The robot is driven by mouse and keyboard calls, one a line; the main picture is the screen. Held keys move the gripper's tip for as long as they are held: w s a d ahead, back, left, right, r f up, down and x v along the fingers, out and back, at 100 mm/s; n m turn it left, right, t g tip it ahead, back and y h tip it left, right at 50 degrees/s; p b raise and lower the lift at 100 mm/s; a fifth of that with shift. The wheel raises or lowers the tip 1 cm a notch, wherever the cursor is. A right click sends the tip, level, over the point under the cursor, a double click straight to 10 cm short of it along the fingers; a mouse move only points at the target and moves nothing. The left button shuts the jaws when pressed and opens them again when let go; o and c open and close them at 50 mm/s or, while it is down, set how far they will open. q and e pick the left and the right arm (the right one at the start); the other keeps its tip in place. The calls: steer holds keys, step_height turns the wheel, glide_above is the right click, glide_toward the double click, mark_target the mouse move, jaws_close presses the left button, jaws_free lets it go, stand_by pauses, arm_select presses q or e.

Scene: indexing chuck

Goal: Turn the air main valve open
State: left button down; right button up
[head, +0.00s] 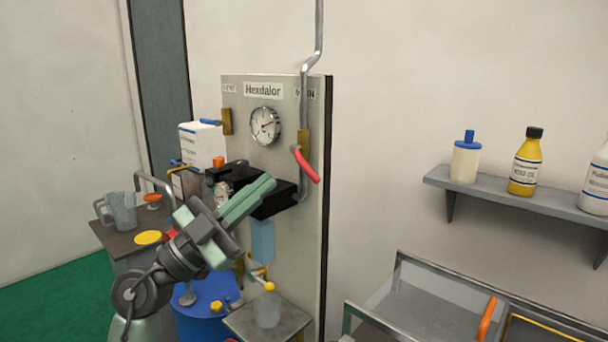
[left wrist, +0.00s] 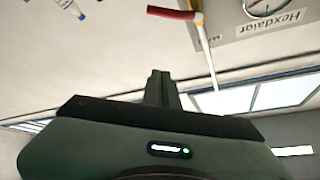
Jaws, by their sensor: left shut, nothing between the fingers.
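The air main valve has a red lever (head: 306,166) on a brass body (head: 303,142) at the right edge of the grey panel (head: 285,250). The lever slants down and to the right, beside the grey pipe. The red lever also shows at the top of the left wrist view (left wrist: 170,13). My left gripper (head: 266,187) is shut and empty, in front of the panel, below and left of the lever and apart from it. Its closed fingers show in the left wrist view (left wrist: 160,88). My right gripper is not in view.
The panel carries a gauge (head: 265,125), a black unit (head: 275,199) behind my left gripper, and a blue-handled valve (head: 227,121). A shelf (head: 520,193) with bottles is at right. A clear-sided bin (head: 430,300) stands below it. A cart with a jug (head: 118,212) is at left.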

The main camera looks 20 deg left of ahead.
mark_target(306, 172)
arm_select(q)
steer(key=shift+g, duration=0.8)
steer(key=w+d+p, duration=0.1)
steer(key=w, duration=0.2)
steer(key=w+d+p, duration=0.1)
steer(key=w, duration=0.2)
steer(key=w+d+p, duration=0.2)
steer(key=w, duration=0.1)
steer(key=shift+w+d+r, duration=0.1)
steer(key=shift+w+r, duration=0.05)
steer(key=shift+r, duration=0.1)
steer(key=shift+w+a+f, duration=0.15)
steer(key=shift+a+f, duration=0.05)
steer(key=shift+f, duration=0.1)
steer(key=shift+a, duration=0.1)
